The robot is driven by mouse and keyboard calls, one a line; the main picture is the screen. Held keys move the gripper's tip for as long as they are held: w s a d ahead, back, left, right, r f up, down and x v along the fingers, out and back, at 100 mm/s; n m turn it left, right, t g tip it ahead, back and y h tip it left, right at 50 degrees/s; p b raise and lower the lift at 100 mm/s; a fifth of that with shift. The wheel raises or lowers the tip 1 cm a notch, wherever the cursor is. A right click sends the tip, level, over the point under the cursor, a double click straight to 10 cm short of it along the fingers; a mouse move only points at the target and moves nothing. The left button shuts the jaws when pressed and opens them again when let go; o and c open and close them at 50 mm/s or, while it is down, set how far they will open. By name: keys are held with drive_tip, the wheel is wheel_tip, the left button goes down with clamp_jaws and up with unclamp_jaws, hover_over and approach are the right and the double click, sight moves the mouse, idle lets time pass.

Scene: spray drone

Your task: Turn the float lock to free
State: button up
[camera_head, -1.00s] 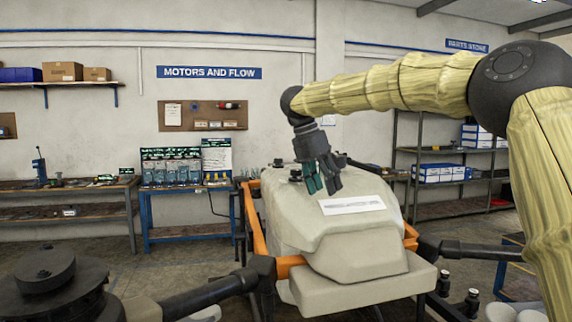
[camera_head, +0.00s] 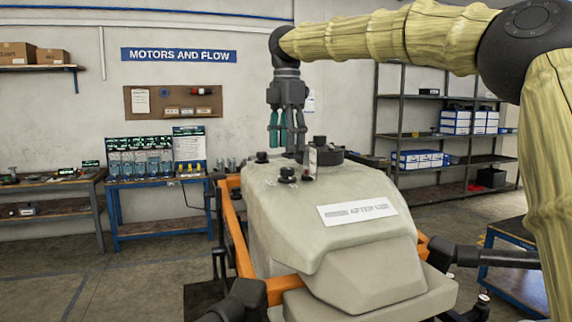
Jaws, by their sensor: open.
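A spray drone's beige tank (camera_head: 335,240) fills the middle of the view, with a white label on its sloped face. On its top are a small black knob at the left (camera_head: 262,157), a black knob nearer me (camera_head: 287,176), and a wide dark cap (camera_head: 328,157) behind a small upright pale piece (camera_head: 309,160). I cannot tell which fitting is the float lock. My gripper (camera_head: 287,152) hangs downward above the back of the tank top, between the left knob and the cap. It is open and empty, with teal pads showing. Contact with the tank is unclear.
An orange frame (camera_head: 238,240) surrounds the tank, and dark drone arms (camera_head: 480,257) reach out to both sides. A bench with bottles (camera_head: 150,182) stands behind left, metal shelves (camera_head: 440,180) behind right. A blue cart (camera_head: 515,265) is at the right.

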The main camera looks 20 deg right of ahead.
sight(287, 168)
wheel_tip(287, 168, down, 7)
drive_tip(key=shift+d+r+p, duration=0.1)
drive_tip(key=shift+r+p, duration=0.1)
drive_tip(key=shift+p, duration=0.3)
